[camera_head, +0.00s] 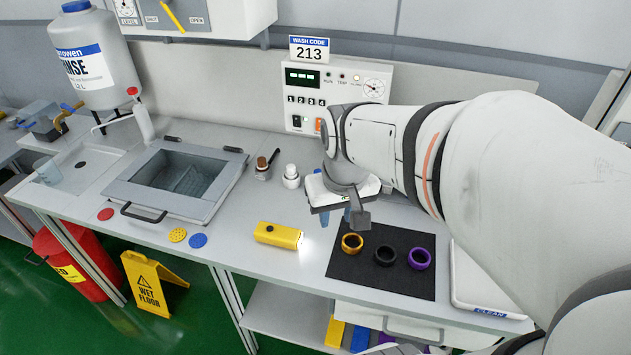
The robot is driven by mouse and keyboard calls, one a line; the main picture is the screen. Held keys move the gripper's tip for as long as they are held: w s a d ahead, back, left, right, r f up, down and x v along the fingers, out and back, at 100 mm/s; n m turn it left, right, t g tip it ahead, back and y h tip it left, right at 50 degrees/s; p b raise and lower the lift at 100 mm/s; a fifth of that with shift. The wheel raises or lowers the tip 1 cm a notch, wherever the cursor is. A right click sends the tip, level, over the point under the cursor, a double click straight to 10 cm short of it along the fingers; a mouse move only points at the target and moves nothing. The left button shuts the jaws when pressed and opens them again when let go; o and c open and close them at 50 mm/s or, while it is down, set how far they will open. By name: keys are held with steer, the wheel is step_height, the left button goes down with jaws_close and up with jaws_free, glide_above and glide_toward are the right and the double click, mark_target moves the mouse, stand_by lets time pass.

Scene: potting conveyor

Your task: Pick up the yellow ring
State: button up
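The yellow ring (352,251) lies on a black mat (375,281), near its back left corner. A black ring (385,263) and a purple ring (419,266) lie to its right on the same mat. My gripper (336,215) hangs from the end of my arm, pointing down, just above and behind the yellow ring. Its fingers look apart, with blue on their inner parts and nothing seen between them. The ring seems fully in view; the exact height of the fingers above the mat is hard to tell.
A lit yellow flashlight (279,235) lies left of the mat. A white tray (478,302) marked CLEAN stands to the right. A white-capped bottle (291,178) and a control box (330,92) are behind. A sink (180,182) is at the left.

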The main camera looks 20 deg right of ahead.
steer(key=m+g+b, duration=0.1)
steer(key=g+b, duration=0.1)
steer(key=b, duration=0.2)
glide_above(361, 241)
step_height(361, 241, down, 13)
steer(key=shift+w+d+f, duration=0.1)
steer(key=shift+w+f, duration=0.2)
steer(key=shift+f, duration=0.4)
steer(key=f, duration=0.6)
steer(key=shift+s+f+p, duration=0.25)
steer(key=shift+f+p, duration=0.05)
steer(key=shift+c, duration=0.4)
jaws_close()
